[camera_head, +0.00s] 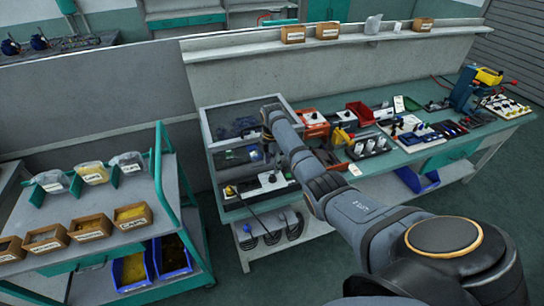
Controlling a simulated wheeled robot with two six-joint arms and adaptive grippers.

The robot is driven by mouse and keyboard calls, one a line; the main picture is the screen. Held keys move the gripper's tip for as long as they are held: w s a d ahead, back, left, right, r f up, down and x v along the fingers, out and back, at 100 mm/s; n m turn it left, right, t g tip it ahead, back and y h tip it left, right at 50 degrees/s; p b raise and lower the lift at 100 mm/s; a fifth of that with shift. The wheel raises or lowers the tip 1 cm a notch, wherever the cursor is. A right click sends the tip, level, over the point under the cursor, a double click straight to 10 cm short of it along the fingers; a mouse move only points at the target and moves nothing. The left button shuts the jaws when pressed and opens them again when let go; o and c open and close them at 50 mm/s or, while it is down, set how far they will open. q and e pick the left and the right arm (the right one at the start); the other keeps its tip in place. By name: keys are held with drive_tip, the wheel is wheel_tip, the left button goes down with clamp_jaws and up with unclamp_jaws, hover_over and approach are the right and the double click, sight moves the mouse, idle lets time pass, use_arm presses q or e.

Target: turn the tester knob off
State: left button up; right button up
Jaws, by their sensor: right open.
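A framed, clear-sided enclosure (205,133) stands at the left end of the long workbench. Inside it, low down, is a pale box (266,182) with dark parts, which may be the tester. The knob is too small and too covered to make out, so its setting cannot be read. My right arm reaches from the lower right over the bench to this enclosure. My right gripper (276,166) hangs below the wrist near the pale box, open and mostly hidden by my arm. Contact with the box cannot be told. My left gripper is out of view.
Right of the enclosure, the workbench (409,157) holds a red bin (361,113), white racks and tools. A shelf (240,47) with small boxes runs behind. A green-framed cart (160,185) with bins stands at the left. Floor shows between cart and bench.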

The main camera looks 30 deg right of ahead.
sight(272, 176)
wheel_tip(272, 176, up, 5)
drive_tip(key=shift+r, duration=0.2)
idle(0.4)
